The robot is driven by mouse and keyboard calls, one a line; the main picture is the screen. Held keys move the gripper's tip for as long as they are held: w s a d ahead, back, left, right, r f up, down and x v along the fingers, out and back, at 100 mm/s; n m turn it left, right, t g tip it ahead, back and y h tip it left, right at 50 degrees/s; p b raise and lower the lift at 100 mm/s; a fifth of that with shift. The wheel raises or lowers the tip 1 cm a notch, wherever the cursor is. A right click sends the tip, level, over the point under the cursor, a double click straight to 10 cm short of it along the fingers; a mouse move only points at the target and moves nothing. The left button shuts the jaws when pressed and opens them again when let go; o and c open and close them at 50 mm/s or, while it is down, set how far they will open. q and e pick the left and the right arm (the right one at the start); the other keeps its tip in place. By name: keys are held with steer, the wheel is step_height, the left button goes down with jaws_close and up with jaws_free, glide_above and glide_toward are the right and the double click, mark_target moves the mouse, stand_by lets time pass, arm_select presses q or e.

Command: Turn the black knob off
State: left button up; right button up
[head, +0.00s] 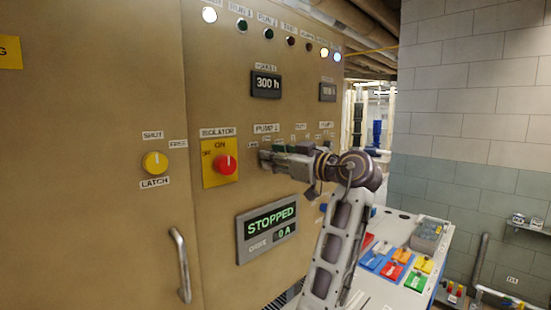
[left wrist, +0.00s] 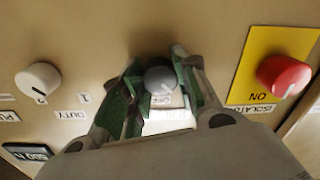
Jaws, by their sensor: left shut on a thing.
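The black knob (left wrist: 159,80) looks dark grey in the left wrist view and sits on the tan panel between my fingertips. My left gripper (left wrist: 158,84) is shut on it, with one green-padded finger on each side. A small white label lies by the knob, its text too blurred to read surely. In the head view my left gripper (head: 268,158) reaches the panel just right of the isolator and below the pump label. There the gripper hides the knob. My right gripper is in neither view.
A red isolator knob (head: 225,165) on a yellow plate is close beside the gripper. A white knob (left wrist: 38,82) is on its other side. A yellow latch knob (head: 155,163) and door handle (head: 181,265) are further left. A display (head: 267,232) below reads STOPPED.

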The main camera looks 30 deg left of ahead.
mark_target(267, 117)
arm_select(q)
steer(key=shift+m, duration=4.2)
steer(key=o, duration=1)
steer(key=shift+o, duration=0.2)
steer(key=shift+r, duration=5)
steer(key=shift+d, duration=0.1)
